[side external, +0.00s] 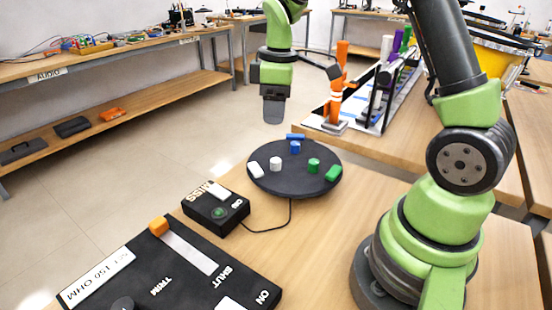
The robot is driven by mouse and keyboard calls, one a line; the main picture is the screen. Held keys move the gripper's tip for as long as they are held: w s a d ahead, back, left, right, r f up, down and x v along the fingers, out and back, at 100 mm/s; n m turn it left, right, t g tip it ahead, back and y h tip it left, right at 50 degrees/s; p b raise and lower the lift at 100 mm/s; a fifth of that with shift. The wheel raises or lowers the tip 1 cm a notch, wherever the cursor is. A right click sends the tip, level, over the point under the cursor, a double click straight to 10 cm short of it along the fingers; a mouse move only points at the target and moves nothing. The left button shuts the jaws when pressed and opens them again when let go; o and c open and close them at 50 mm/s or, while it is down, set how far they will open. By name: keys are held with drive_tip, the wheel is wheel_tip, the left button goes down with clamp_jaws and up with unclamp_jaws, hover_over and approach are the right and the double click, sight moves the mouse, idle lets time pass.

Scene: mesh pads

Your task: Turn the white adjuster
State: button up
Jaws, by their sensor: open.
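The white adjuster, a small white knob (275,164), stands on the left part of a round black disc (292,185) on the table. A flat white block (256,170) lies beside it at the disc's left rim. A blue knob (295,147) and a green knob (313,165) stand on the same disc. My gripper (273,112) hangs pointing down above and behind the disc, apart from all the knobs. It is open, with nothing visible in it; its fingers overlap in this view, so the gap between them is hidden.
A black box (215,214) with a white switch is cabled to the disc. A larger black panel (190,285) with an orange slider fills the front left. An orange post (338,75) and a rack stand behind right. Bare table (320,235) lies in front of the disc.

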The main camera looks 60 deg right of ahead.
drive_tip(key=n+g, duration=0.1)
approach(276, 160)
drive_tip(key=shift+n, duration=0.3)
wheel_tip(276, 160, down, 10)
drive_tip(key=shift+r, duration=0.1)
drive_tip(key=c, duration=0.9)
